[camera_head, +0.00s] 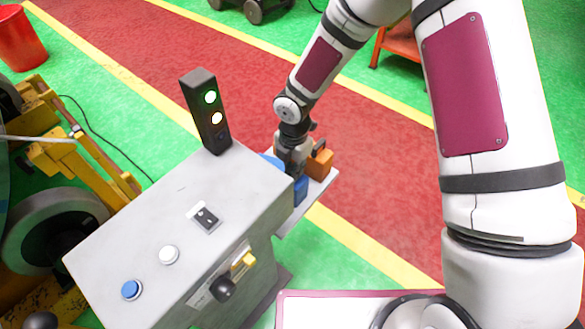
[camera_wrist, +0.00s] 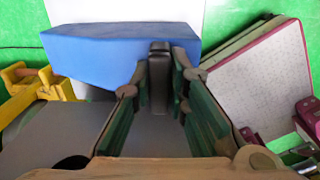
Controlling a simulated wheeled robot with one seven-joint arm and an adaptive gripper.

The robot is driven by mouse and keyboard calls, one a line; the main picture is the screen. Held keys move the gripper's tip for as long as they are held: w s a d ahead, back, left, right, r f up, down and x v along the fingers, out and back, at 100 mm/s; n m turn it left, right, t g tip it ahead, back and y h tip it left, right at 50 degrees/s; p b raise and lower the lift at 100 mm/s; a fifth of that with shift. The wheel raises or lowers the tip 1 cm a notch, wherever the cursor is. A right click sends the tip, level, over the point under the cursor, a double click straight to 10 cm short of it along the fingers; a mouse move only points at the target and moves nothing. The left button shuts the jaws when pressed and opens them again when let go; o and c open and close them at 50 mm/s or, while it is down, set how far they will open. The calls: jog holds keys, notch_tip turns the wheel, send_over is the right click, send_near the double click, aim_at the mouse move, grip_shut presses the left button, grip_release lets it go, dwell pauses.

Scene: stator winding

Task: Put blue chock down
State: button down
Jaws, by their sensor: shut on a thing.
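The blue chock (camera_head: 300,190) is at the side shelf of the grey cabinet, below my gripper (camera_head: 294,158). In the wrist view the blue chock (camera_wrist: 100,52) lies across the top, at my fingertips. My gripper (camera_wrist: 159,70) is shut on it, with a dark upright piece between the green-padded fingers. An orange chock (camera_head: 320,162) stands just right of the gripper on the pale shelf (camera_head: 316,197). The chock's underside is hidden, so I cannot tell whether it touches the shelf.
The grey cabinet (camera_head: 185,215) with buttons and a black-and-yellow lever stands left of the shelf. A signal light post (camera_head: 206,112) rises from its back edge. Another blue patch (camera_head: 272,161) shows behind the gripper. Yellow machinery (camera_head: 55,155) is at far left.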

jog(key=c, duration=1.6)
grip_release()
jog(key=shift+o, duration=0.2)
notch_tip(320, 180, up, 12)
jog(key=p, duration=0.1)
jog(key=s+d+r+m+t+h, duration=0.1)
jog(key=s+d+r+m, duration=0.3)
jog(key=d+r+m, duration=0.4)
jog(key=s+d+r+m+t+h, duration=0.1)
jog(key=s+d+r+m, duration=0.35)
jog(key=d+r, duration=0.35)
jog(key=s+d+r+m+y, duration=0.1)
jog(key=s+r+m, duration=0.3)
jog(key=s+m, duration=0.4)
jog(key=s+d+r+m+t, duration=0.1)
jog(key=s+d+r+m, duration=0.2)
jog(key=s+m, duration=0.5)
jog(key=shift+s+r+t+y, duration=0.3)
jog(key=shift+r+y, duration=0.1)
jog(key=shift+r, duration=0.4)
jog(key=shift+d, duration=0.1)
